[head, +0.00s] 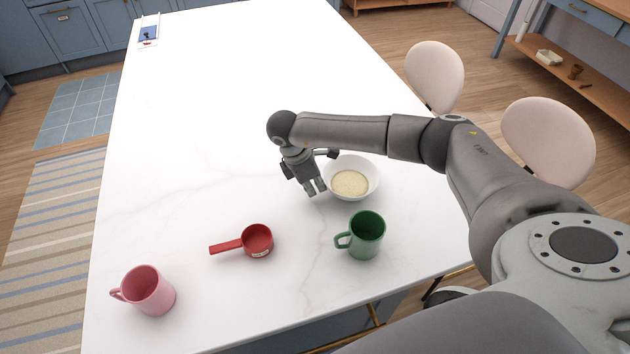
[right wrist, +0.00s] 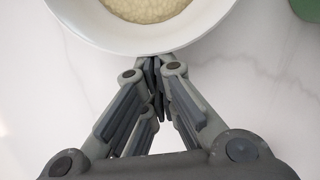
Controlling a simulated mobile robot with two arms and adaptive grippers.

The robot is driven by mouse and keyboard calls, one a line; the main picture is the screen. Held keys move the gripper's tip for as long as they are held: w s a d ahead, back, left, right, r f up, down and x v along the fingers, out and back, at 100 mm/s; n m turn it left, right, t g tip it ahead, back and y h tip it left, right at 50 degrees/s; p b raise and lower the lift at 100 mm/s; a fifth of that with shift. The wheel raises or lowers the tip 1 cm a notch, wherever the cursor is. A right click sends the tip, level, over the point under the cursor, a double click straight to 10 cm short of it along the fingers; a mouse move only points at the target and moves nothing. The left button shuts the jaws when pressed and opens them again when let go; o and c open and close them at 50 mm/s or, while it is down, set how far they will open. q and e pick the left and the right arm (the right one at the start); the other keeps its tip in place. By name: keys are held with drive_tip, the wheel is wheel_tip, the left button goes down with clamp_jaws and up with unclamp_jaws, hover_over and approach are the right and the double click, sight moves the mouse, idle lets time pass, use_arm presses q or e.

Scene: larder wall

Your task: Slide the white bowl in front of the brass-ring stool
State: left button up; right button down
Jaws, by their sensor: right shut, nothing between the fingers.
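The white bowl (head: 352,162) stands upright on the white table with pale grainy contents in it. Its near rim also shows at the top of the right wrist view (right wrist: 150,40). My right gripper (head: 316,188) is shut and empty, pointing down just left of the bowl. In the right wrist view its closed fingertips (right wrist: 153,65) are right by the bowl's rim; I cannot tell whether they touch. Two cream-backed seats (head: 435,76) (head: 548,140) stand along the table's right side. I cannot see a brass ring on either. My left gripper is out of view.
A green mug (head: 366,236) stands close below the bowl. A red scoop (head: 257,241) and a pink mug (head: 148,291) are to the left. Brass bars (head: 374,315) show beyond the table's front edge.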

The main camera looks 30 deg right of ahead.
idle(0.3)
drive_tip(key=s+d+b, duration=0.1)
drive_tip(key=d+b, duration=0.1)
drive_tip(key=d, duration=0.6)
drive_tip(key=s+d+b, duration=0.2)
drive_tip(key=d, duration=0.6)
drive_tip(key=s+d+b, duration=0.2)
drive_tip(key=d+b, duration=0.1)
drive_tip(key=d, duration=0.5)
drive_tip(key=shift+s+f, duration=0.1)
